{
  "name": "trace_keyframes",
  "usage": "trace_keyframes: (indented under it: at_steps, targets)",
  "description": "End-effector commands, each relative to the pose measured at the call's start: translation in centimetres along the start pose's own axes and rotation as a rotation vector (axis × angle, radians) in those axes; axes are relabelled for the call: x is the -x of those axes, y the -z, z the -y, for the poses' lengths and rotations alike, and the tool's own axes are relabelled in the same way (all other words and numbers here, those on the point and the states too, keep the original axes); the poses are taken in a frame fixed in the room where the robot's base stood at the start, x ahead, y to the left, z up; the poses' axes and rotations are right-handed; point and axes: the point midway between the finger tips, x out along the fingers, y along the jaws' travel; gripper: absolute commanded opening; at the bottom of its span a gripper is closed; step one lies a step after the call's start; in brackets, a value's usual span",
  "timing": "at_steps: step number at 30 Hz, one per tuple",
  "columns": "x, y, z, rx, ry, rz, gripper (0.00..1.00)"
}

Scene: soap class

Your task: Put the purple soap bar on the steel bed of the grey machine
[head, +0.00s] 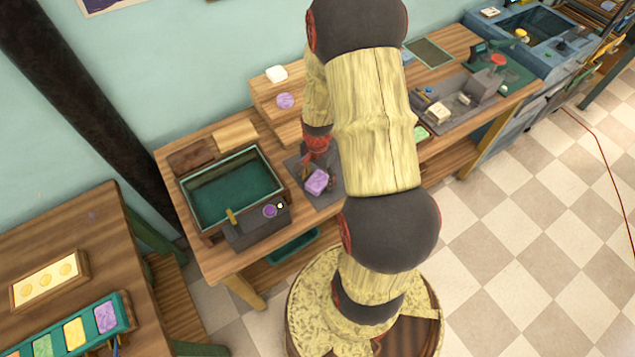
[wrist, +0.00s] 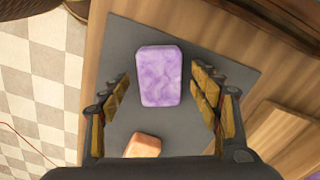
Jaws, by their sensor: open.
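The purple soap bar (head: 317,182) lies on a dark grey mat on the wooden bench. It also shows in the wrist view (wrist: 159,70), marbled purple and flat on the mat (wrist: 120,40). My gripper (head: 318,174) is open over the mat. In the wrist view its fingers (wrist: 164,95) stand on either side of the bar's near end, with visible gaps. The grey machine (head: 484,84), with a red top, appears to be the one at the bench's right part. A pale block (head: 438,112) lies on its grey base. My arm hides the bench's middle.
An orange bar (wrist: 143,145) lies on the mat near my gripper. A green-lined tub (head: 230,190) stands left of the mat. A stepped wooden stand (head: 267,112) behind holds a round purple soap (head: 285,100). A teal tray with several bars, one purple (head: 106,317), sits on the left table.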

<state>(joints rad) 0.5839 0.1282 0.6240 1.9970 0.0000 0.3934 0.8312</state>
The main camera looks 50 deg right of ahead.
Motion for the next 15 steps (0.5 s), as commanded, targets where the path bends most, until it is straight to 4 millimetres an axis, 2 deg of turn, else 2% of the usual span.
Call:
trace_keyframes:
  at_steps: [5,15]
  targets:
    - [0.07,0.03,0.03,0.000,0.001,-0.001,0.63]
    - [0.08,0.03,0.03,0.000,0.001,-0.001,0.44]
